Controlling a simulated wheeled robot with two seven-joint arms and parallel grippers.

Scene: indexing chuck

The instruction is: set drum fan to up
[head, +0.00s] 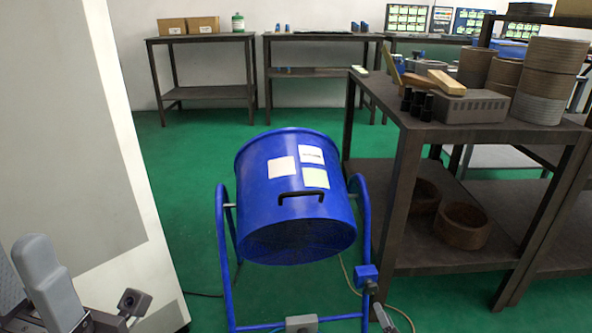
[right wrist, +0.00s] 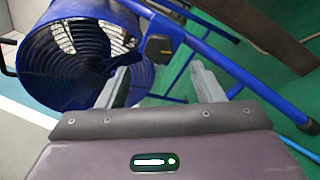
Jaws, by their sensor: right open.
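The blue drum fan (head: 295,205) hangs between the side arms of its blue tubular stand (head: 226,265) on the green floor. Its drum is tilted, with the dark grille (head: 298,241) facing low and towards me. A black handle (head: 303,194) and pale labels are on the drum's upper side. The grille also shows in the right wrist view (right wrist: 75,60). My right gripper (right wrist: 165,85) is open and empty near the stand; a dark block (right wrist: 159,47) on the stand shows beyond the gap between its fingers. My left gripper's jaws do not show.
A dark workbench (head: 400,150) with wooden rings, a grey block and black cylinders stands close on the right. A pale panel (head: 75,130) stands at the left. Cables lie on the floor by the stand. Green floor is clear behind the fan.

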